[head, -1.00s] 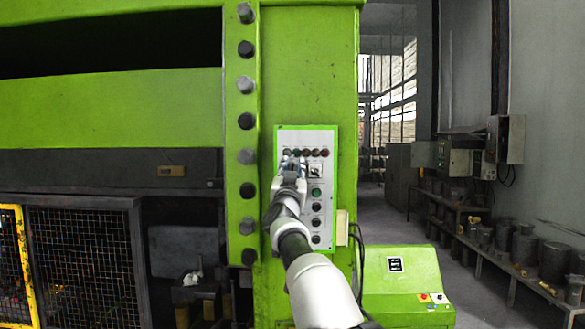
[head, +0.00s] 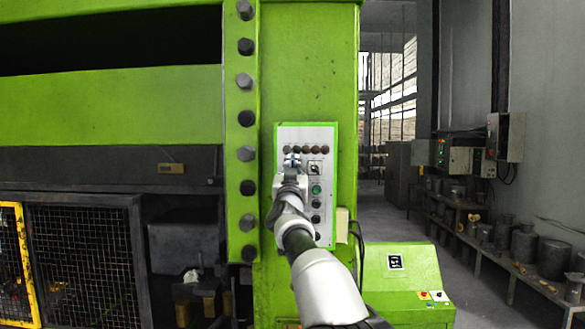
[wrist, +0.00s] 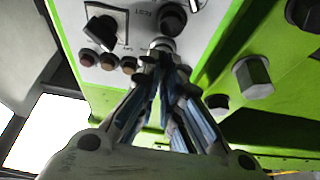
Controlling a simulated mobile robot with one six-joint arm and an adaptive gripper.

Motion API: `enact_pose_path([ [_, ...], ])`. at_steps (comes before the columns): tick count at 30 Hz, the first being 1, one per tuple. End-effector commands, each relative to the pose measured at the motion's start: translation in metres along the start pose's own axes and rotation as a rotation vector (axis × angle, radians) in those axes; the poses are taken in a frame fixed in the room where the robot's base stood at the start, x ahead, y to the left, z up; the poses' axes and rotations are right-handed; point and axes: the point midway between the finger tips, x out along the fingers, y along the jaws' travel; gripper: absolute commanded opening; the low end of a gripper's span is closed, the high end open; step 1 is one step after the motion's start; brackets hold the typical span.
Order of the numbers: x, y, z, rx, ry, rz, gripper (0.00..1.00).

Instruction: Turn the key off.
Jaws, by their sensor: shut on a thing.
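The white control panel (head: 325,215) is fixed to the green press column. My gripper (head: 291,163) is at its upper left, just below the row of round lamps and left of a black selector switch (head: 316,168). In the wrist view, my gripper (wrist: 163,66) has its fingers closed together on a small metal piece at a round silver lock (wrist: 162,44) on the panel. This appears to be the key. The fingers cover most of it, so its angle cannot be told.
In the wrist view, the selector switch (wrist: 100,33), a black knob (wrist: 172,18) and dark lamps (wrist: 107,62) are close to the fingers. Large bolts (wrist: 252,77) stick out of the column beside the panel. A green console (head: 400,275) stands at lower right.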

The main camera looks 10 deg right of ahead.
Motion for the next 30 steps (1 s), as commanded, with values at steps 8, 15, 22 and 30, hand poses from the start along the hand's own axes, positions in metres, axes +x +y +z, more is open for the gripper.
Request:
enact_pose_path([
  [8, -0.0001, 0.0001, -0.0006, -0.034, 0.000, -0.014, 0.00],
  [15, -0.0001, 0.0002, -0.0006, -0.034, 0.000, -0.013, 0.17],
  [22, -0.0001, 0.0002, -0.0004, -0.033, 0.000, -0.013, 0.27],
  [30, -0.0007, 0.0003, -0.0004, -0.033, 0.000, -0.013, 0.27],
])
